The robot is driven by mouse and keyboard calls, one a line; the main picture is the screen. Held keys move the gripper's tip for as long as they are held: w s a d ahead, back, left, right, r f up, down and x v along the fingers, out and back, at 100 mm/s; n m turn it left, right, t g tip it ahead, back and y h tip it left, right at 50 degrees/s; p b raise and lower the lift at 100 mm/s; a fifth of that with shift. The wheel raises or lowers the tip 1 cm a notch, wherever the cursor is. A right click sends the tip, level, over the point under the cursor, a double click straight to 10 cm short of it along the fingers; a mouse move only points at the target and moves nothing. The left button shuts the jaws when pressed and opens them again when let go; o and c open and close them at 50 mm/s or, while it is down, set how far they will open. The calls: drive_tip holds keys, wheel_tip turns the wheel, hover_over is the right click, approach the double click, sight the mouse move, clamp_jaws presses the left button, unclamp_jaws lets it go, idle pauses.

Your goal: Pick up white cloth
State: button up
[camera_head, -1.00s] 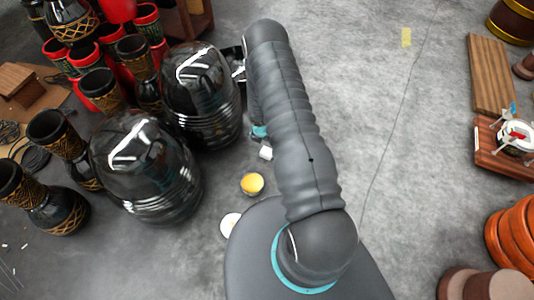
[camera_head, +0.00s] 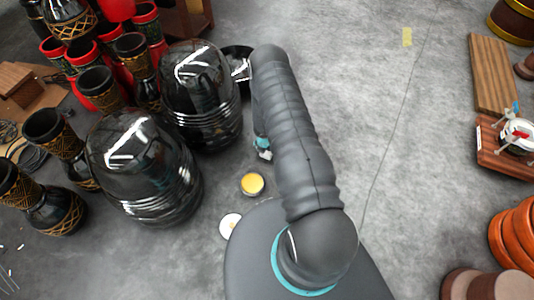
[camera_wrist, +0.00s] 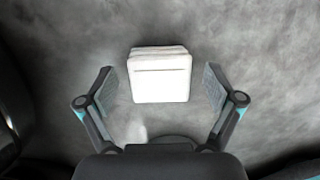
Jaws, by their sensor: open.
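The white cloth (camera_wrist: 160,78) is a folded, roughly square stack on the grey floor in the wrist view. My gripper (camera_wrist: 160,84) is open, with one finger on each side of the cloth and a visible gap on both sides. Nothing is held. In the head view, the cloth is a small white patch (camera_head: 265,156) at my gripper's end, mostly hidden by the gripper and arm.
Two large glossy black domed objects (camera_head: 145,170) (camera_head: 201,97) stand close on the left. A yellow-topped round tin (camera_head: 252,184) and a white disc (camera_head: 230,226) lie near my base. Drums crowd the far left.

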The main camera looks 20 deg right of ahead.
drive_tip(key=c, duration=1.2)
drive_tip(key=shift+r, duration=0.1)
drive_tip(key=shift+c, duration=0.2)
drive_tip(key=shift+r+p, duration=0.4)
drive_tip(key=shift+r, duration=1.35)
drive_tip(key=shift+s+d+r, duration=0.1)
drive_tip(key=shift+d+r, duration=0.05)
drive_tip(key=shift+r, duration=0.1)
drive_tip(key=shift+s+d+r+b, duration=0.25)
drive_tip(key=shift+s+d+b, duration=0.2)
drive_tip(key=shift+b, duration=0.4)
drive_tip(key=s+d+r+b, duration=0.4)
drive_tip(key=s+d+r, duration=0.2)
drive_tip(key=d, duration=0.1)
drive_tip(key=shift+s+d+r, duration=0.2)
drive_tip(key=shift+s+d, duration=0.05)
drive_tip(key=shift+s, duration=0.15)
